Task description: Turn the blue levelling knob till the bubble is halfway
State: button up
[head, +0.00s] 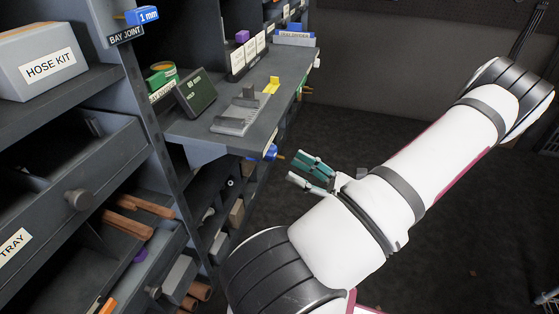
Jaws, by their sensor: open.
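The blue knob (269,152) sits at the front edge of the grey work shelf (180,130), low on its right side, with a small orange tip pointing right. My gripper (294,167) has teal fingers and is open and empty. It is just right of the knob in the picture and slightly lower, with its fingertips pointing toward it. A gap shows between the fingertips and the knob. I cannot make out a bubble or its vial in this view.
A blue "1 mm" tag (142,15) is at upper left. An open drawer (75,165) juts out at left. Floor to the right is mostly clear.

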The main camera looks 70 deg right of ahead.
aim_at(269, 152)
jog(key=b+x, duration=0.1)
jog(key=x, duration=0.4)
jog(key=shift+w+r, duration=0.15)
jog(key=shift+w, duration=0.15)
jog(key=shift+c, duration=0.3)
jog(key=c, duration=1.1)
jog(key=shift+n, duration=0.3)
